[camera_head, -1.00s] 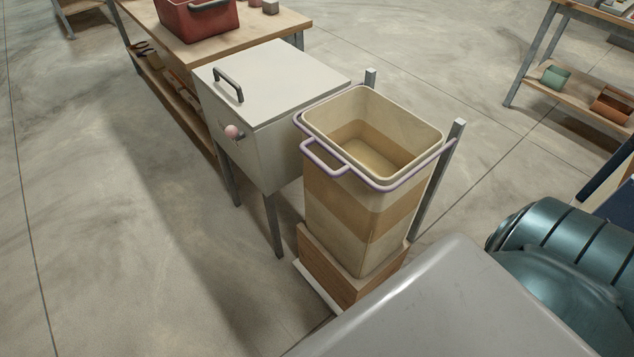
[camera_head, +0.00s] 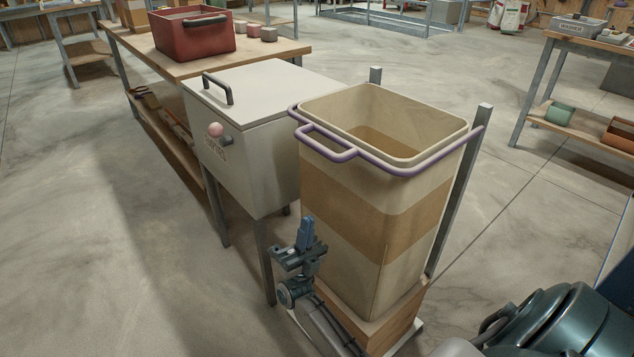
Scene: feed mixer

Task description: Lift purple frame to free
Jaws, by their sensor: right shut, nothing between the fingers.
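The purple frame (camera_head: 405,171) is a thin rail around the upper part of a tall beige bin (camera_head: 375,240), just below its rim. A loop handle juts from the frame at the front left. The frame's far side is hidden behind the bin. Two grey posts (camera_head: 456,190) stand behind the bin, and the frame's right end reaches the nearer one. My right gripper (camera_head: 306,232) is shut and empty, pointing up in front of the bin's lower left, below the handle and apart from it. My left gripper is out of view.
A white lidded box (camera_head: 265,140) on legs, with a black handle and a pink knob, stands close left of the bin. Behind it is a wooden bench (camera_head: 285,48) with a red tub (camera_head: 192,32). Open floor lies to the left.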

